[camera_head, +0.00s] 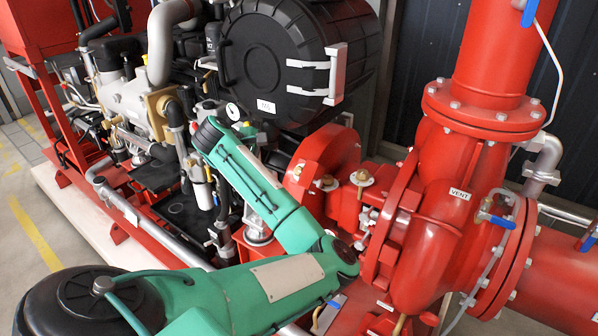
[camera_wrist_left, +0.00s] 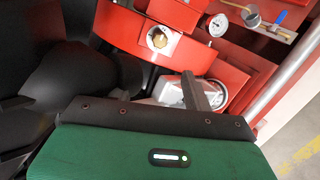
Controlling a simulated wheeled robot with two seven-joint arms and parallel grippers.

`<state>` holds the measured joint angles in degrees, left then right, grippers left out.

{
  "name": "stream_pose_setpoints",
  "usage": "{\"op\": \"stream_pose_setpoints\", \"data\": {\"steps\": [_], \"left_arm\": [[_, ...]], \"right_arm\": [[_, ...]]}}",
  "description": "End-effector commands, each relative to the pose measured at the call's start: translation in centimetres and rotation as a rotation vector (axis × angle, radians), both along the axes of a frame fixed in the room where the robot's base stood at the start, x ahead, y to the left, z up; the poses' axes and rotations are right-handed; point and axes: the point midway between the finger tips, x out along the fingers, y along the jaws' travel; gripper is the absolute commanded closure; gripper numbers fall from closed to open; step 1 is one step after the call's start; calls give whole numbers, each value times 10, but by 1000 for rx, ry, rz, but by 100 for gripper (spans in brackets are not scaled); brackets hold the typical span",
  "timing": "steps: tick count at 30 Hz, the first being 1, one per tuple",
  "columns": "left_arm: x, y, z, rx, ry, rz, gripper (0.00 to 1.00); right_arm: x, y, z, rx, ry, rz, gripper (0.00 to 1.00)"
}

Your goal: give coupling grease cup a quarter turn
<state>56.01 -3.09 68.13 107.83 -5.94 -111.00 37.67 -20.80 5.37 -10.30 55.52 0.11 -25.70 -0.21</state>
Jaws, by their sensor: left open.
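Two small brass cups on pale round seats stand on the red housings beside the pump in the head view, one to the left (camera_head: 327,182) and one to the right (camera_head: 361,177); I cannot tell which is the coupling grease cup. One brass cup (camera_wrist_left: 158,39) shows in the left wrist view, on a red block, clear and untouched. My left gripper's grey fingers (camera_wrist_left: 197,93) show below and right of that cup, apart from it, with nothing visibly held. My green left arm crosses the head view, but its fingertips are hard to make out there. My right gripper is not in view.
The large red pump casing (camera_head: 438,215) stands to the right, marked VENT, with a blue-handled valve (camera_head: 495,219). A black drum (camera_head: 285,60) and engine parts crowd the left. A gauge (camera_wrist_left: 218,25) and a blue-handled valve (camera_wrist_left: 280,17) show in the wrist view.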

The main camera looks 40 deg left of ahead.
Motion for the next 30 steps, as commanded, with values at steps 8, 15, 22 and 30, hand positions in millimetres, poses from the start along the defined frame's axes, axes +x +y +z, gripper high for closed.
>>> {"op": "stream_pose_setpoints", "data": {"steps": [8, 15, 22, 30], "left_arm": [[35, -5, -30, -2, 3, -6, 49], [74, -8, -63, -2, 3, -4, 49], [97, -9, -82, 1, 2, -2, 49], [103, -9, -88, 3, 1, 0, 49]], "right_arm": [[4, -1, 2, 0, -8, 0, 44], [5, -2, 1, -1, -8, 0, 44], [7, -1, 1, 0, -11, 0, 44], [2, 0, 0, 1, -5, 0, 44]]}}
